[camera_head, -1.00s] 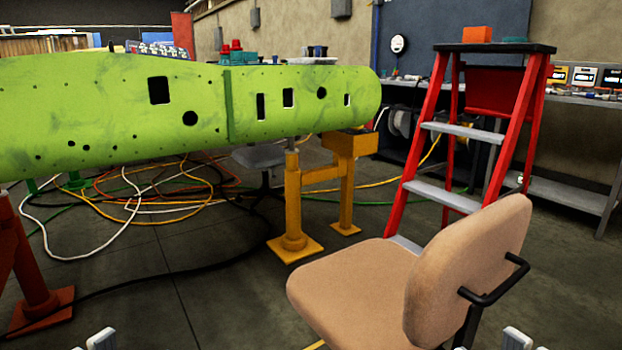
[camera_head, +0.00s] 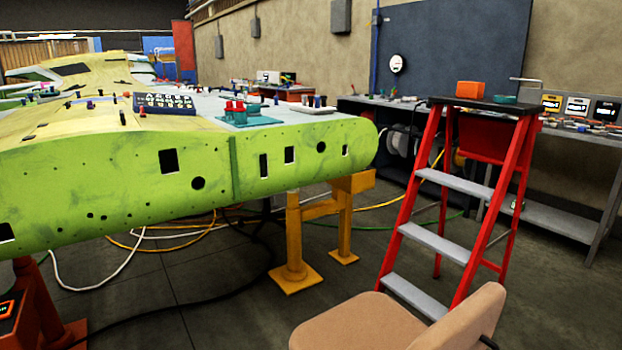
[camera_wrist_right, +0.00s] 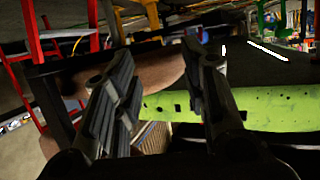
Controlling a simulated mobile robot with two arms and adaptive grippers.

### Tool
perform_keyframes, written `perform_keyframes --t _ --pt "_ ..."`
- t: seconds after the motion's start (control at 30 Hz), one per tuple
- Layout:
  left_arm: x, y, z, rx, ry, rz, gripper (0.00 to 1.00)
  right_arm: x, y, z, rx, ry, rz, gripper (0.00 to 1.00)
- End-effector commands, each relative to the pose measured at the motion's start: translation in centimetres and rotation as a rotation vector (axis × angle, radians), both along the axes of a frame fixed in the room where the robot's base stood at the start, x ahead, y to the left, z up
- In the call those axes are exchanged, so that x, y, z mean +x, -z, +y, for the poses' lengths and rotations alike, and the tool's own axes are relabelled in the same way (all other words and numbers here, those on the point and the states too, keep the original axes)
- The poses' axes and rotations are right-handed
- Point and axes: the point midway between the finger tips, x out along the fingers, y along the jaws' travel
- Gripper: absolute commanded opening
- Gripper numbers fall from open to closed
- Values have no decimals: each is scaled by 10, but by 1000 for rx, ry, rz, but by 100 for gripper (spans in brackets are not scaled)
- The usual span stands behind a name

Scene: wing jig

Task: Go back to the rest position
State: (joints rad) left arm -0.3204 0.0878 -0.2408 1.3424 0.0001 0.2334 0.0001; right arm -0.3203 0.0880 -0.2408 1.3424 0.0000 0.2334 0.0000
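My right gripper (camera_wrist_right: 162,88) shows in the right wrist view with its two dark fingers spread apart and nothing held between them. That view looks upside down, with the green wing panel and the tan chair seat beyond the fingers. Neither gripper shows in the head view. My left gripper is out of sight.
A tan chair (camera_head: 365,325) is close at the bottom, in front of a red stepladder (camera_head: 455,200). A workbench (camera_head: 555,185) stands at right. Floor between stand and chair is bare.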

Motion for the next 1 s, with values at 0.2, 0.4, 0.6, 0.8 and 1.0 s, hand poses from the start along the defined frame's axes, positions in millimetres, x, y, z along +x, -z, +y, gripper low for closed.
perform_keyframes --t 0.2,0.4,0.6,0.8,1.0 --pt "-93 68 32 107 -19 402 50 -93 68 -33 -106 19 402 40" --pt "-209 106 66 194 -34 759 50 -209 106 -66 -194 35 759 40" --pt "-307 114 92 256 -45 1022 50 -307 114 -92 -255 46 1022 40" --pt "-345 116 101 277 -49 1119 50 -345 116 -101 -277 50 1119 40" --pt "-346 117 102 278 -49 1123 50 -346 117 -102 -278 50 1123 40"
